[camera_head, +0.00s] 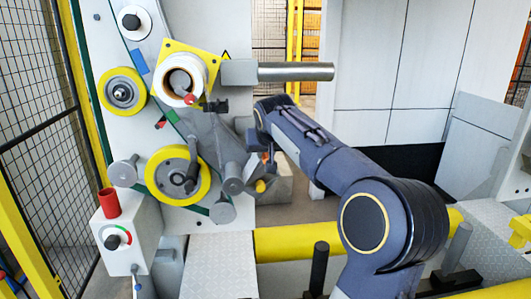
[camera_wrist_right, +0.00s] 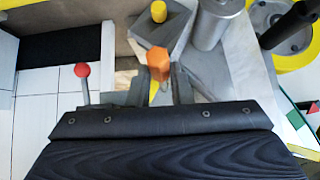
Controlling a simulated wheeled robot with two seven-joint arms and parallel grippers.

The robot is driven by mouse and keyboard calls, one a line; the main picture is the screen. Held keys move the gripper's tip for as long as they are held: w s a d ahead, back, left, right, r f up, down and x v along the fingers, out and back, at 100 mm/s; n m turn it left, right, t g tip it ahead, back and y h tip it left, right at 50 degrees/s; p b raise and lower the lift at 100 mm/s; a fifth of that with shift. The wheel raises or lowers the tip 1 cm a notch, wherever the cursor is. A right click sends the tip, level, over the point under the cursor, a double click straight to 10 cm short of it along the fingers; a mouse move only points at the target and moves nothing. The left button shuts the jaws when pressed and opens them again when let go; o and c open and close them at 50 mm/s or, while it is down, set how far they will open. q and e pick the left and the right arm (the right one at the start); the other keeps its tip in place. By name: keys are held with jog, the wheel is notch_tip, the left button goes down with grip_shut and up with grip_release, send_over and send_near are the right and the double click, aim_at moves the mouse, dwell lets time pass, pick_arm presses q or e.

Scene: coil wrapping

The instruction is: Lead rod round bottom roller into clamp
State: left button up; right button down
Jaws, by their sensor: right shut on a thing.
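My right gripper (camera_wrist_right: 155,84) is shut on the rod, whose orange end (camera_wrist_right: 158,62) sticks up between the fingers in the wrist view. In the head view a small orange spot (camera_head: 265,157) shows beside my right arm; the fingers there are mostly hidden. Grey rollers stand left of it: one (camera_head: 232,179) close by and the lowest one (camera_head: 222,210) below it. A grey roller also shows in the wrist view (camera_wrist_right: 218,24), apart from the rod. A grey block with a yellow knob (camera_wrist_right: 158,12) lies just beyond the rod; I cannot tell if it is the clamp.
A yellow-rimmed wheel (camera_head: 178,176) and a smaller one (camera_head: 123,92) sit on the white panel. A red-knobbed lever (camera_wrist_right: 82,70) stands beside my right gripper. A control box (camera_head: 128,238) with a red cup (camera_head: 108,203) is at lower left. A yellow beam (camera_head: 300,241) crosses below.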

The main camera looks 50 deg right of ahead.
notch_tip(320, 180, up, 9)
jog(key=s+d+p, duration=0.2)
jog(key=p, duration=0.5)
jog(key=shift+d+p, duration=0.3)
jog(key=shift+p, duration=0.1)
jog(key=shift+s, duration=0.1)
dwell(0.5)
jog(key=shift+s+d+f, duration=0.15)
jog(key=shift+s+d, duration=0.65)
jog(key=shift+d, duration=0.15)
jog(key=shift+s+d+f, duration=0.1)
jog(key=shift+s+d, duration=0.7)
jog(key=shift+d, duration=0.15)
jog(key=shift+p, duration=0.35)
notch_tip(320, 180, down, 4)
jog(key=b, duration=0.3)
jog(key=shift+r, duration=0.1)
